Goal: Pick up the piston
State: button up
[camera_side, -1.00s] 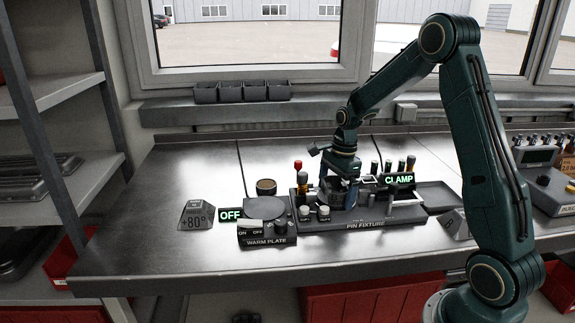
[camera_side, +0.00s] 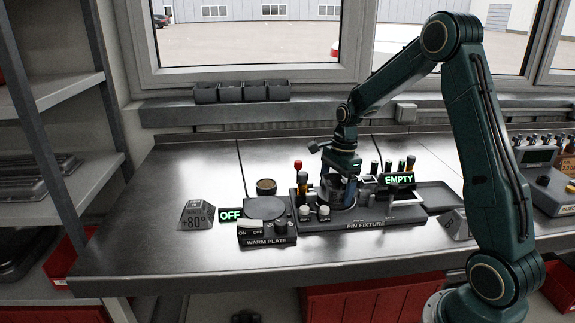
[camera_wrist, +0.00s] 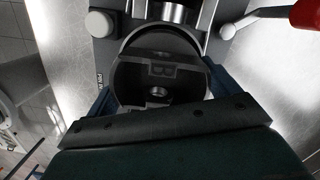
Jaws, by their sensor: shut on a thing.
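The piston (camera_wrist: 160,70) is a dark grey round part in the wrist view, with a hollow and a small bright round boss showing in it. The blue fingers of my gripper (camera_wrist: 161,94) press on its left and right sides. In the side view my gripper (camera_side: 338,194) is over the pin fixture (camera_side: 310,225), holding the piston (camera_side: 337,188) upright just above the fixture's round seat. The fingers partly cover the piston there, and the gap below it is hard to judge. The fixture's green sign (camera_side: 399,180) reads EMPTY.
Left of the fixture is the warm plate (camera_side: 266,240), its sign (camera_side: 230,215) reading OFF. Several upright tools with a red-tipped one (camera_side: 298,166) stand close around the gripper. A +80° block (camera_side: 196,215) is at left. The bench front is clear.

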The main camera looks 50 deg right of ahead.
notch_tip(320, 180, up, 19)
jog(key=shift+r, duration=0.15)
dwell(0.5)
dwell(0.5)
send_over(263, 208)
notch_tip(263, 208, down, 11)
jog(key=shift+s+d+f, duration=0.1)
jog(key=shift+f, duration=2)
jog(key=shift+d+f, duration=0.1)
jog(key=shift+f, duration=1.95)
jog(key=shift+f, duration=0.1)
